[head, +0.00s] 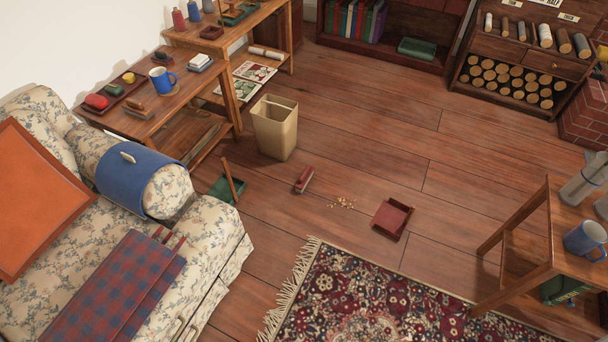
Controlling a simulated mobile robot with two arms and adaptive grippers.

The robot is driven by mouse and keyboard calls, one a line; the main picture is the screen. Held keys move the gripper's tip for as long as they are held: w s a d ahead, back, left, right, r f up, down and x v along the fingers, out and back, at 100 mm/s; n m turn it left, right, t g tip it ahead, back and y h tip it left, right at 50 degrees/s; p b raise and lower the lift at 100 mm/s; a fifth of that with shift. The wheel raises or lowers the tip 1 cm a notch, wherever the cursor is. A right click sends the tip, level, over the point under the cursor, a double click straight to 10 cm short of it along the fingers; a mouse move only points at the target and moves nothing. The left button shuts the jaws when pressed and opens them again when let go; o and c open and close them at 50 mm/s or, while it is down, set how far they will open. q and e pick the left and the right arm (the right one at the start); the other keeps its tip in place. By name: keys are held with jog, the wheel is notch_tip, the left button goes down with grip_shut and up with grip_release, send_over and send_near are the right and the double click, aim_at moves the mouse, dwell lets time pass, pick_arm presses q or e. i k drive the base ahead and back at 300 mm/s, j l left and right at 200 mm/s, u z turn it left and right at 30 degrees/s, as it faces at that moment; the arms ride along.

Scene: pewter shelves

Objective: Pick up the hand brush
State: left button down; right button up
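A small hand brush (304,179) with a reddish-brown back and a pale edge, perhaps bristles, lies on the wooden floor near the middle of the head view. A scatter of yellowish crumbs (342,203) lies on the floor to its right. Neither of my grippers is in view.
A tan waste bin (275,128) stands behind the brush. A green object with a wooden handle (228,188) is by the floral sofa (205,240) at left. A fringed rug (370,300) lies in front. A wooden table (548,215) stands at right.

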aim_at(302, 182)
jog(key=i+l+u, duration=0.5)
jog(key=i+l, duration=0.5)
jog(key=i, duration=0.15)
